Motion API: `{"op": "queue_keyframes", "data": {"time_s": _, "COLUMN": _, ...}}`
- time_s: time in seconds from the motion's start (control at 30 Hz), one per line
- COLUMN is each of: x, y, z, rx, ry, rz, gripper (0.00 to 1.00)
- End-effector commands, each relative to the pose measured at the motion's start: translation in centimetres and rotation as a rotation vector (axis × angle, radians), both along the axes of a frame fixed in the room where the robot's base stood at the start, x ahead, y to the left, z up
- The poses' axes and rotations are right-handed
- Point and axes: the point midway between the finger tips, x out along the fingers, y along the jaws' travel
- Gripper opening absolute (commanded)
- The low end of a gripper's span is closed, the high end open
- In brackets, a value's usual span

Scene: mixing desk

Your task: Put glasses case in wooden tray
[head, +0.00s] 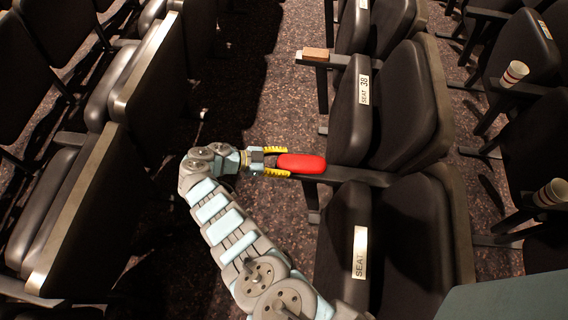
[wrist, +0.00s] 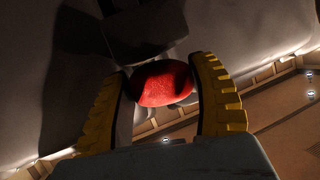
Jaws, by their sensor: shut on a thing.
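The red glasses case (head: 305,163) is a smooth, rounded, elongated shape over the front end of an armrest in the head view. My gripper (head: 287,162) has its yellow fingers on both sides of the case's left end and is shut on it. In the wrist view the red case (wrist: 162,83) shows between the two yellow fingers of my gripper (wrist: 160,88). I cannot tell whether the case touches the armrest. I see no clear wooden tray; a small wooden block-like thing (head: 315,54) sits on the armrest farther back.
Dark folding seats (head: 405,100) stand in rows on both sides of a speckled carpet aisle (head: 285,70). Striped cups (head: 514,73) stand at the right. The armrest (head: 350,175) runs right from under the case. The aisle floor behind the case is clear.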

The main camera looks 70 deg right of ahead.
Motion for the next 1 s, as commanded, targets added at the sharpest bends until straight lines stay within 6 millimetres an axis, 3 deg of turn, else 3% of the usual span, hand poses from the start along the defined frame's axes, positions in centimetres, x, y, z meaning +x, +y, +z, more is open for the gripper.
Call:
{"op": "queue_keyframes", "data": {"time_s": 0.57, "x": 0.02, "y": 0.0, "z": -0.65, "rx": 0.0, "ry": -0.001, "rz": 0.002, "gripper": 0.24}}
{"op": "queue_keyframes", "data": {"time_s": 0.6, "x": 0.02, "y": -0.01, "z": -0.63, "rx": -0.001, "ry": -0.001, "rz": 0.001, "gripper": 0.65}}
{"op": "queue_keyframes", "data": {"time_s": 0.7, "x": 0.02, "y": 0.0, "z": -0.54, "rx": 0.0, "ry": -0.001, "rz": 0.001, "gripper": 0.87}}
{"op": "queue_keyframes", "data": {"time_s": 1.0, "x": 0.0, "y": 0.0, "z": -0.53, "rx": 0.0, "ry": 0.0, "rz": 0.001, "gripper": 0.87}}
